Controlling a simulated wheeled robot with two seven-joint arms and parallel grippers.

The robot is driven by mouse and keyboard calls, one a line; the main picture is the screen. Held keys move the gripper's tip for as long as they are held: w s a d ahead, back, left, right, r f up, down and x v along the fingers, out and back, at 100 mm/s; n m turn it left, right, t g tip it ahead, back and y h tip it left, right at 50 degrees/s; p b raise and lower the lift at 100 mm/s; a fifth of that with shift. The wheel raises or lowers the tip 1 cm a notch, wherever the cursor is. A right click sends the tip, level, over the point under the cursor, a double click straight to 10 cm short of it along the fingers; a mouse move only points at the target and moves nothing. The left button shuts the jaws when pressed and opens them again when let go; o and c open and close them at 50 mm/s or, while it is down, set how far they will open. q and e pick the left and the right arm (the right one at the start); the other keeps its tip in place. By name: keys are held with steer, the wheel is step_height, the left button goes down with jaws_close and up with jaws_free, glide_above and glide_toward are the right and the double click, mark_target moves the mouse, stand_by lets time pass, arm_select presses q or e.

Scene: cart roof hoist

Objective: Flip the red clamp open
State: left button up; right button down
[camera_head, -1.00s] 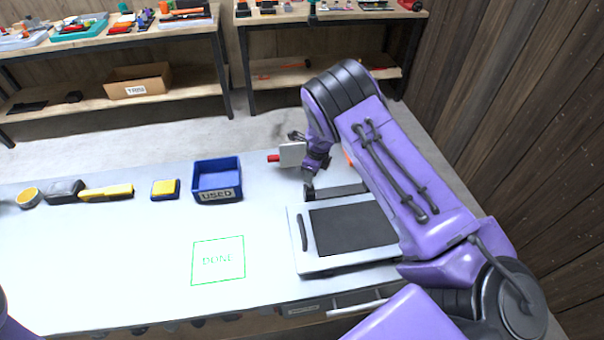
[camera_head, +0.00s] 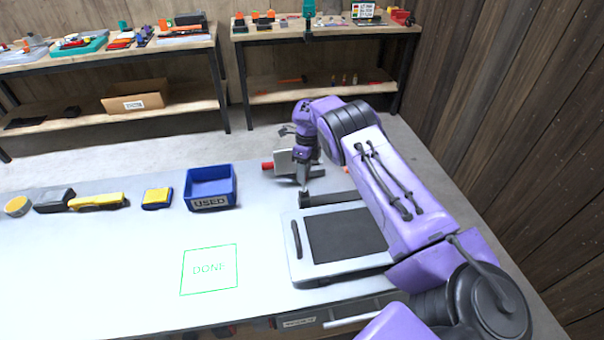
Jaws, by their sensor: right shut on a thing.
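The red clamp (camera_head: 267,166) shows as a short red end on the left side of a small grey block at the back edge of the workbench. My right gripper (camera_head: 303,177) points down just right of this block, above the back of a dark-topped panel. It is shut on a part of the clamp, but its fingertips are small and the grasped part is largely hidden. I cannot tell the clamp lever's exact angle. My left gripper is out of view.
The panel (camera_head: 292,272) lies on the bench with a dark bar (camera_head: 335,198) behind it. A blue USED bin (camera_head: 208,203) and several yellow and grey tools are to the left. The DONE square (camera_head: 209,269) is empty. A wooden wall stands right.

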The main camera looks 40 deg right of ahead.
steer(key=shift+f, duration=0.1)
steer(key=c, duration=0.9)
jaws_free()
steer(key=shift+d, duration=0.1)
steer(key=shift+r, duration=0.2)
steer(key=b+v, duration=0.2)
steer(key=v, duration=0.8)
steer(key=shift+d, duration=0.15)
